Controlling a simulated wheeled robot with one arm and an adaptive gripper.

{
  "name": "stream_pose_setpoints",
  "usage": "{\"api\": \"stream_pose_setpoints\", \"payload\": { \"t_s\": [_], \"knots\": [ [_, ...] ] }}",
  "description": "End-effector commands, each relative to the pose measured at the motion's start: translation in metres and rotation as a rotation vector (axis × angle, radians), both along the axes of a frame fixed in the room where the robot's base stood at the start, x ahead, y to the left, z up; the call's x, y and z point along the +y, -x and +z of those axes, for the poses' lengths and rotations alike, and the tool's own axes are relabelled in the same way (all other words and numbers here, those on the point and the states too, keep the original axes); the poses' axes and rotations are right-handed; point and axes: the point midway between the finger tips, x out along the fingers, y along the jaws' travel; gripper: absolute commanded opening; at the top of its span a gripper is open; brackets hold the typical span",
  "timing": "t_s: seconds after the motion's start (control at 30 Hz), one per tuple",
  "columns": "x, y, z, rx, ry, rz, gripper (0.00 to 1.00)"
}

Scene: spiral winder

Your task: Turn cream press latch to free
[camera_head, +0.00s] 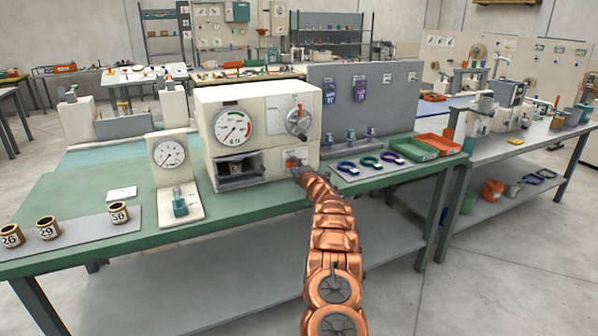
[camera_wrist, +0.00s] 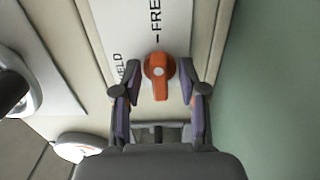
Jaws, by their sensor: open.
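The cream press (camera_head: 258,135) stands on the green bench, with a round dial, a grey knob and a small open bay on its front. Its latch is a small orange lever (camera_wrist: 160,78) on a white plate (camera_wrist: 143,25) marked FREE and HELD. The lever's narrow end points down in the wrist view, away from the FREE lettering. My gripper (camera_wrist: 160,70) is open, with one finger on each side of the lever and a visible gap to both. In the head view, my gripper (camera_head: 298,172) is at the press's lower right front and partly hides the latch.
A smaller dial stand (camera_head: 169,160) is to the left, with numbered cups (camera_head: 47,227) beyond.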

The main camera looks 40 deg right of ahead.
Motion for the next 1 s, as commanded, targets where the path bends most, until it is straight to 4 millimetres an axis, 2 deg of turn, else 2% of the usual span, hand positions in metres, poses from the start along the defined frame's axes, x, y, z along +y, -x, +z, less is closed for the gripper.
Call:
{"api": "stream_pose_setpoints", "payload": {
  "t_s": [0.53,1.0],
  "knots": [
    [0.011,0.029,0.000,-0.002,-0.005,-0.002,0.42],
    [0.023,0.072,0.002,-0.002,0.001,-0.002,0.42]
  ]
}}
